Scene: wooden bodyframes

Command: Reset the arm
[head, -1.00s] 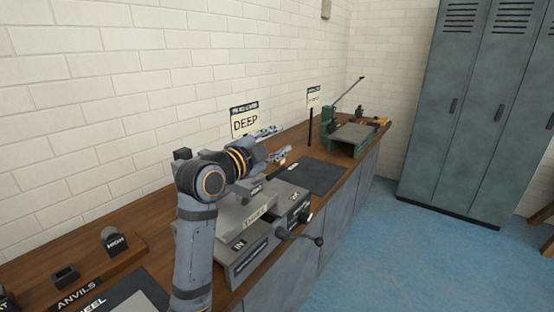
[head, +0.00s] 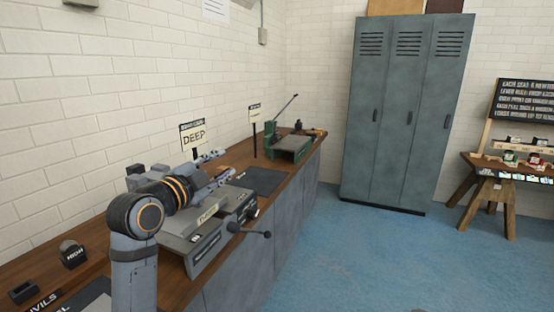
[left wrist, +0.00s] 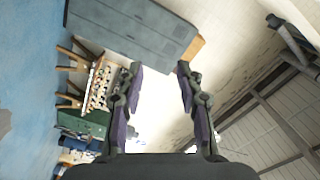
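My left arm comes up from the lower part of the head view, bent at a dark joint with orange rings. Its gripper (head: 218,166) points away over the workbench, above a grey machine with a crank handle (head: 205,222). In the left wrist view the two fingers (left wrist: 158,80) stand wide apart with nothing between them. Beyond them are the wall and lockers. My right gripper shows in neither view.
The wooden bench (head: 91,252) runs along the white brick wall. A dark mat (head: 258,181) and a green lever device (head: 287,148) lie farther along it. Grey lockers (head: 398,120) and a trestle table (head: 504,178) stand beyond. The blue floor (head: 360,262) is clear.

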